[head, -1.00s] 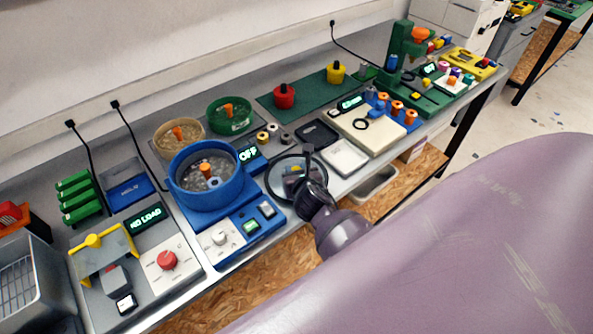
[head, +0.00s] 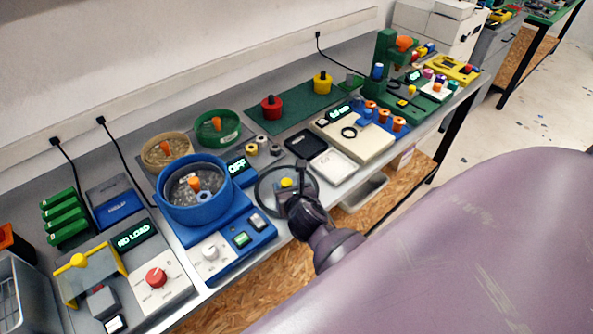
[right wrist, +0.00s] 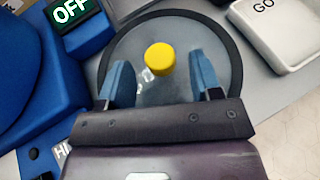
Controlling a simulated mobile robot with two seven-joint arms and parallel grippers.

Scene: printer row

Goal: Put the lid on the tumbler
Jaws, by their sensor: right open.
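The tumbler (head: 190,212) is a blue machine with a round open bowl of grey media and an orange centre post. The lid is a clear disc with a black rim (head: 260,199) and a yellow knob (head: 286,183); it lies flat on the bench right of the tumbler. In the right wrist view the knob (right wrist: 160,58) sits near the tips of my right gripper (right wrist: 160,75). That gripper is open, with one blue finger to each side of the knob and a gap at both sides. My left gripper is in neither view.
The tumbler's OFF display (head: 237,167) stands just behind the lid. Green (head: 217,128) and tan (head: 166,150) bowls stand behind the tumbler. The bench's front edge is close to the lid.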

